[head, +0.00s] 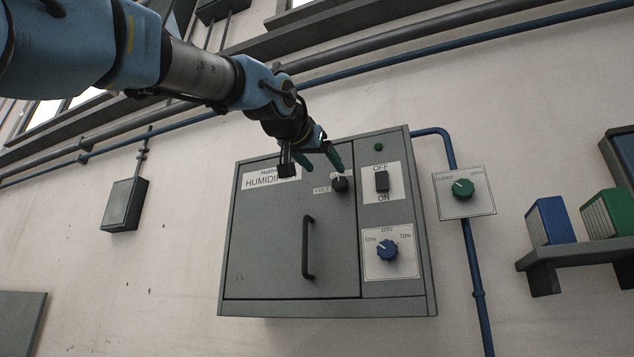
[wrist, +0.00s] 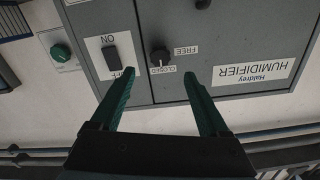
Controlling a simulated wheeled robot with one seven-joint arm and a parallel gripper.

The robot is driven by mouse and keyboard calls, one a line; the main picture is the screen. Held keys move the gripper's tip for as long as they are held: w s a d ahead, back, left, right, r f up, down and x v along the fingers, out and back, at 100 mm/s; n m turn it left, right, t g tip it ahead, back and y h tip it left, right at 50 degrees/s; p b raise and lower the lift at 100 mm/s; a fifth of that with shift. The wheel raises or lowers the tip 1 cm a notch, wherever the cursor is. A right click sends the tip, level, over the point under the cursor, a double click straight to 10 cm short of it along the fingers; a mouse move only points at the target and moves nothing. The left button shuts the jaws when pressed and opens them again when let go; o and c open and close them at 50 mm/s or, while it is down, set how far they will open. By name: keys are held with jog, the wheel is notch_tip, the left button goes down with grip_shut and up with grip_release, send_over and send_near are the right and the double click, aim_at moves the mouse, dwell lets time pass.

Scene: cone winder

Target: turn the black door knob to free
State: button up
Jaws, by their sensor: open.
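The black door knob (head: 340,184) sits on the upper right of the grey humidifier door. In the upside-down wrist view the knob (wrist: 160,56) has a CLOSED label under it and a FREE label to its right. Which label its pointer faces is too small to tell. My gripper (head: 328,160) is open, with its green fingers reaching down toward the knob from above. In the wrist view my gripper (wrist: 158,74) has its fingertips apart on either side of the knob's line, with the knob just beyond them. Nothing is held.
A green knob (head: 463,188) on a wall plate and a shelf (head: 580,254) with binders are to the right. Pipes run above.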

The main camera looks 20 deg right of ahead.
aim_at(339, 182)
jog(key=p+x, duration=0.1)
jog(key=x, duration=0.2)
jog(key=p+x, duration=0.2)
jog(key=x, duration=0.1)
jog(key=r+p+x, duration=0.1)
jog(key=p+x, duration=0.1)
jog(key=x, duration=0.1)
jog(key=shift+w+d+r, duration=0.1)
jog(key=shift+w+d+p, duration=0.4)
jog(key=shift+w+d, duration=0.05)
jog(key=shift+c, duration=0.3)
grip_shut()
